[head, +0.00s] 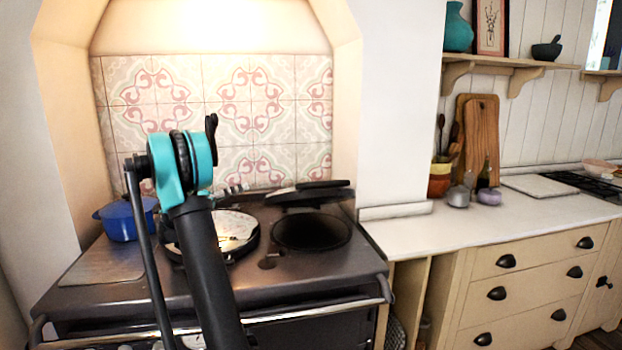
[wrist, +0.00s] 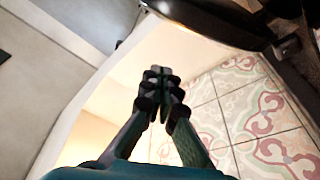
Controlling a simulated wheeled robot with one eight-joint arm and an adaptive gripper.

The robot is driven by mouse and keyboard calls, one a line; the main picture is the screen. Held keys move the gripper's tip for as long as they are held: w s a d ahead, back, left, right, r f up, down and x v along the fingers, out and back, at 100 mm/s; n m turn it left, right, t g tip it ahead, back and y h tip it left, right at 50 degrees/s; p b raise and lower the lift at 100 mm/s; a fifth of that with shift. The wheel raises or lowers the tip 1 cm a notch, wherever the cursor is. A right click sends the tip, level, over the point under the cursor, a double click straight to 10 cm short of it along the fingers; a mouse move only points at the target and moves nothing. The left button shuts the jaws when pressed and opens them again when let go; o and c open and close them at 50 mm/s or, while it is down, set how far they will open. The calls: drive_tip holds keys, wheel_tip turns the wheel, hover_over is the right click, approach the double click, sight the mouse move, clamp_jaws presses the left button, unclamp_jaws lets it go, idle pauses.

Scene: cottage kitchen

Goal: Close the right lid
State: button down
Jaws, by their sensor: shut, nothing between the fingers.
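The right lid (head: 312,192) is dark and round, seen nearly edge-on, raised behind the open dark right hotplate (head: 312,232) on the range cooker. My gripper (head: 242,188) is to the left of the lid, partly hidden behind my teal and black arm. In the wrist view my gripper (wrist: 161,72) has its fingers together and empty. A dark, shiny round edge, apparently the lid (wrist: 215,14), crosses the top of that view, apart from the fingertips.
A pale round plate or lid (head: 228,230) covers the left cooking spot, partly behind my arm. A blue pot (head: 124,219) stands at the cooker's back left. A front rail (head: 290,311) edges the cooker. A white counter (head: 420,235) lies to the right.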

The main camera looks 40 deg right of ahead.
drive_tip(key=s+d+r+m+y, duration=0.1)
drive_tip(key=s+d+r, duration=0.1)
drive_tip(key=s, duration=0.1)
drive_tip(key=s+d+r+m+y, duration=0.1)
drive_tip(key=s+d+r, duration=0.2)
drive_tip(key=s+d+r+m+g+y, duration=0.1)
drive_tip(key=s+d+r, duration=0.1)
drive_tip(key=shift+s+d+r, duration=0.2)
drive_tip(key=shift+s+r, duration=0.1)
drive_tip(key=shift+s, duration=0.1)
drive_tip(key=s+d+r+m+y, duration=0.35)
drive_tip(key=s+r, duration=0.25)
drive_tip(key=s, duration=0.5)
drive_tip(key=shift+g, duration=0.3)
drive_tip(key=shift+s+d+f, duration=1.55)
drive_tip(key=shift+s+d, duration=0.15)
drive_tip(key=shift+s, duration=0.05)
drive_tip(key=shift+s+d+f, duration=1.5)
drive_tip(key=shift+s+d, duration=0.2)
drive_tip(key=shift+f, duration=0.1)
